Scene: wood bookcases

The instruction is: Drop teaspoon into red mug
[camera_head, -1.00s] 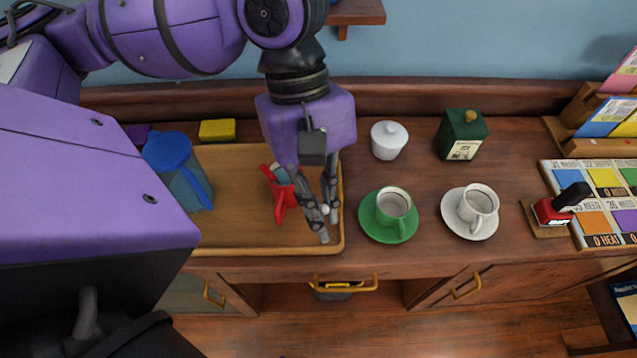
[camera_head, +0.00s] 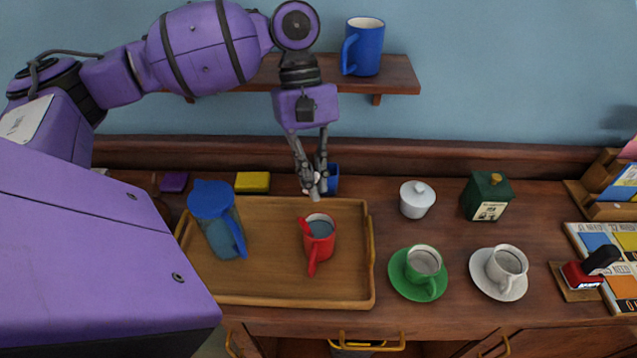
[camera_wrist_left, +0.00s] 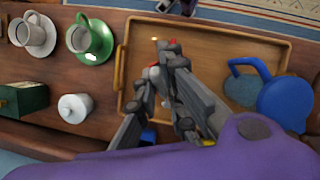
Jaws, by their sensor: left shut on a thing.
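The red mug (camera_head: 322,247) stands upright on the wooden tray (camera_head: 275,290), its handle toward the front. A narrow red piece shows at its upper left rim; I cannot tell what it is. My left gripper (camera_head: 315,190) is raised at the tray's back edge, behind the mug and apart from it. Its fingers are shut on a small pale thing (camera_head: 310,181), apparently the teaspoon, mostly hidden by the fingers. In the left wrist view the fingertips (camera_wrist_left: 163,62) hide most of the mug; only bits of red show. My right gripper is out of view.
A blue-lidded pitcher (camera_head: 217,220) stands on the tray's left. A blue object (camera_head: 333,178) is behind the gripper. Right of the tray are a green cup (camera_head: 424,262), a white cup (camera_head: 506,265) and a sugar bowl (camera_head: 417,200). A shelf with a blue mug (camera_head: 363,47) is above.

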